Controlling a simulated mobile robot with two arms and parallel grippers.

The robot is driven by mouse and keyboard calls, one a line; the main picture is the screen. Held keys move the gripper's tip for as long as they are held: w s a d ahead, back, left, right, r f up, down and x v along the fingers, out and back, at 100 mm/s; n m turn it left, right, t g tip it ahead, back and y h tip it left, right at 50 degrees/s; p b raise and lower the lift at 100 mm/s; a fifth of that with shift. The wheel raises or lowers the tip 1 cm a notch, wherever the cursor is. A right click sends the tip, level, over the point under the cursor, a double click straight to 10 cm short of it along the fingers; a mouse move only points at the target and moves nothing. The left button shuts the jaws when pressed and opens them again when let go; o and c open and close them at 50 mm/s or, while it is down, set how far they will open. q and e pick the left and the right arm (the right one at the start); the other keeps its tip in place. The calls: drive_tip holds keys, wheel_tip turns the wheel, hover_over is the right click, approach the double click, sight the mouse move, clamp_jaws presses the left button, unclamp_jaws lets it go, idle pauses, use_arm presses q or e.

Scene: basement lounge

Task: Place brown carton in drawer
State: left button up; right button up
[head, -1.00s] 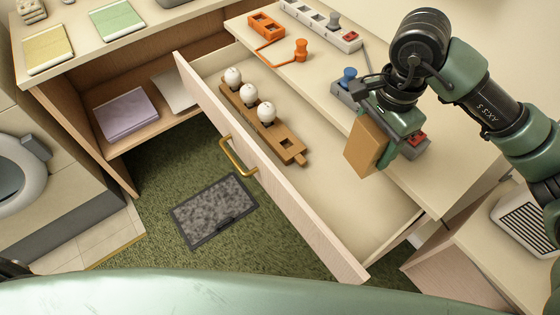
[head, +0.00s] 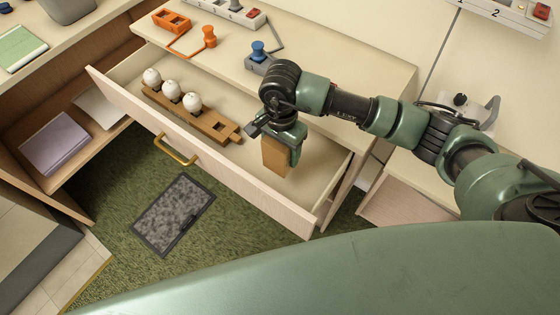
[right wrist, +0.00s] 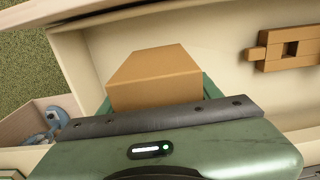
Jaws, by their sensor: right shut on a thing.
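The brown carton (head: 275,157) is held in my right gripper (head: 283,143), over the right part of the open drawer (head: 213,168). In the right wrist view the carton (right wrist: 155,76) sticks out from the gripper (right wrist: 155,100), with the pale drawer floor beyond it. I cannot tell whether the carton touches the drawer floor. A wooden egg-cup holder (head: 217,127) with white egg-like pieces lies in the left part of the drawer. It also shows at the right of the right wrist view (right wrist: 283,50). My left gripper is not in view.
The drawer's brass handle (head: 174,149) faces the green carpet. A dark grey mat (head: 174,213) lies on the floor. The desktop behind the drawer holds an orange stand (head: 209,37), a blue-knobbed device (head: 258,50) and a power strip (head: 232,12). Left shelves hold a lilac book (head: 56,145).

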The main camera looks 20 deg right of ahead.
wheel_tip(320, 180, down, 3)
drive_tip(key=shift+r, duration=0.15)
wheel_tip(320, 180, down, 4)
drive_tip(key=shift+f+p, duration=0.1)
drive_tip(key=shift+p, duration=0.2)
drive_tip(key=shift+f, duration=0.3)
drive_tip(key=shift+f, duration=0.1)
drive_tip(key=o, duration=1)
drive_tip(key=shift+f, duration=0.1)
drive_tip(key=o, duration=0.5)
drive_tip(key=shift+c, duration=0.2)
